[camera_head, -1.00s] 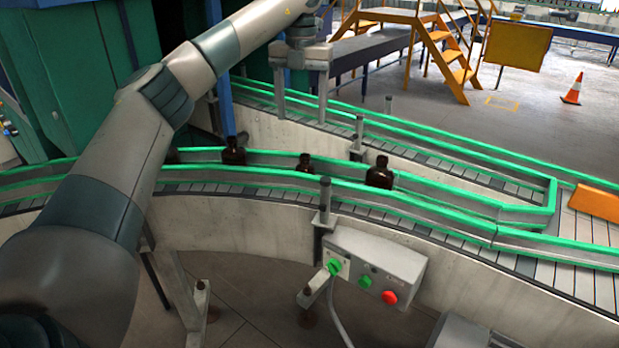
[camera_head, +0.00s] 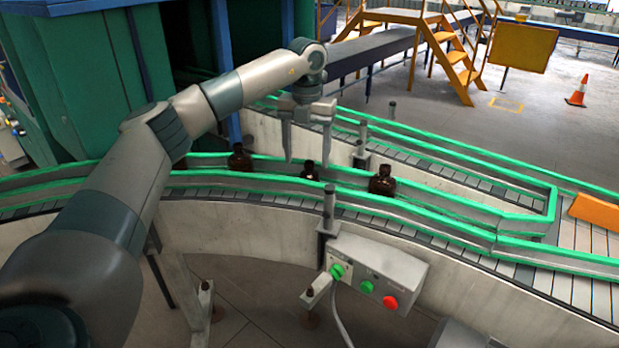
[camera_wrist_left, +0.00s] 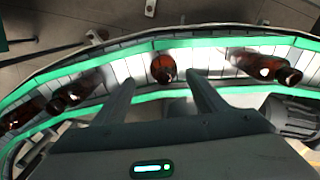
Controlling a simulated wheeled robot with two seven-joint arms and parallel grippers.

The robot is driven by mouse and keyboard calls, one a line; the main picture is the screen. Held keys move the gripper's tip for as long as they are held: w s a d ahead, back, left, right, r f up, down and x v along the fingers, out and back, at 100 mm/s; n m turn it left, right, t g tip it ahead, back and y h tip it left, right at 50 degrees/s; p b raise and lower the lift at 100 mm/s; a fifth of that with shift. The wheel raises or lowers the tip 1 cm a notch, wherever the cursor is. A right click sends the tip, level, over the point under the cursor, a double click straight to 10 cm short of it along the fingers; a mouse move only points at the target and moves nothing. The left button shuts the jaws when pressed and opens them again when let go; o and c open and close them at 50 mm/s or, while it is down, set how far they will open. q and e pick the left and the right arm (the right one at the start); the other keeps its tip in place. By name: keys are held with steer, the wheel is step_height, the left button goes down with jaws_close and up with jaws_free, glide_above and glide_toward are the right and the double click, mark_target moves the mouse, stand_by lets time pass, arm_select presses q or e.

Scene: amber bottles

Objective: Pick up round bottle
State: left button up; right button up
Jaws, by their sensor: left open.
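The middle one looks round from above in the left wrist view (camera_wrist_left: 163,68). I cannot tell the shapes of the others well. My left gripper (camera_head: 308,159) is open, fingers pointing down, above and around the middle bottle's place. In the left wrist view its fingertips (camera_wrist_left: 160,80) lie to either side of that bottle, with gaps; contact is not visible. My right gripper is not in view.
The green guard rails (camera_head: 440,209) run close along both sides of the bottles. A control box (camera_head: 375,275) with green and red buttons stands in front of the conveyor. Metal posts (camera_head: 328,205) rise by the rails. An orange block (camera_head: 596,210) lies at the right.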

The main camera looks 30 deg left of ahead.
mark_target(309, 179)
arm_select(q)
steer(key=shift+f, duration=1.25)
steer(key=shift+p, duration=0.35)
steer(key=shift+d+f+p, duration=0.2)
steer(key=shift+f+p, duration=0.4)
step_height(309, 179, down, 3)
steer(key=shift+w+d+p, duration=0.15)
steer(key=shift+p, duration=0.65)
steer(key=shift+f, duration=0.5)
steer(key=c, duration=1.2)
